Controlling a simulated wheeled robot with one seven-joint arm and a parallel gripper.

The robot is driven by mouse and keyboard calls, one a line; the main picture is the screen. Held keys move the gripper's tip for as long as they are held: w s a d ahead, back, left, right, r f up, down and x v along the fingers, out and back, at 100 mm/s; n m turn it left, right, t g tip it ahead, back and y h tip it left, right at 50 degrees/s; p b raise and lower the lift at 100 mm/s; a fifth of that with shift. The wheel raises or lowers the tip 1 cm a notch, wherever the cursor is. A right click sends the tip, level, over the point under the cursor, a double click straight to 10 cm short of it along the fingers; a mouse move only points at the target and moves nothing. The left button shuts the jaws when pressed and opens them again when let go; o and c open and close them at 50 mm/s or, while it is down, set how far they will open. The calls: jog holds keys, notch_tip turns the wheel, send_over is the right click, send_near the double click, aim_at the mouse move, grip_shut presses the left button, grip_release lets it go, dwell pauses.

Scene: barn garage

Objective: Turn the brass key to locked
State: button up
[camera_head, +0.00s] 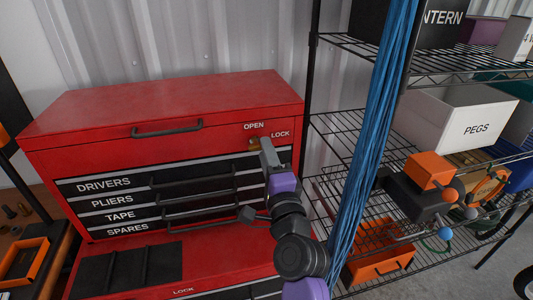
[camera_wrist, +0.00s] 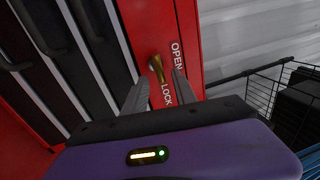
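The brass key (camera_wrist: 156,66) sits in the upper right front of the red tool chest (camera_head: 90,103), beside the white words OPEN and LOCK. In the head view the key (camera_head: 253,142) is small and partly covered by my gripper (camera_head: 265,145). In the wrist view my gripper (camera_wrist: 160,80) is open. Its two grey fingers stand apart, one on each side of the key. I cannot tell whether either finger touches it. The key's exact turn angle is hard to read.
Labelled drawers with dark handles (camera_head: 194,195) lie left of my gripper. A wire shelf (camera_head: 335,125) with bins and a bundle of blue cables (camera_head: 374,130) stand close on the right. A dark tray with an orange frame (camera_head: 22,262) is at lower left.

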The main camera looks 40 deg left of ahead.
jog(key=v, duration=0.8)
jog(key=shift+w, duration=0.1)
dwell(0.6)
jog(key=s+d+f+n+t+h, duration=0.2)
jog(key=s+d+f+n, duration=0.15)
jog(key=d, duration=0.65)
jog(key=s+d+f+n+t+h, duration=0.1)
jog(key=s+d+f+n+h, duration=0.3)
jog(key=d, duration=0.6)
jog(key=s+d+f+n+t+h, duration=0.15)
jog(key=s+d, duration=0.35)
jog(key=d, duration=0.5)
jog(key=s+d+f+g+h, duration=0.1)
jog(key=s+d+f+h, duration=0.1)
jog(key=s+d+h, duration=0.2)
jog(key=s+d+f+g+h, duration=0.2)
jog(key=s+d, duration=0.9)
jog(key=s, duration=0.8)
jog(key=shift+f+m+h+b, duration=0.3)
jog(key=shift+f+h+b, duration=0.15)
jog(key=shift+h, duration=0.4)
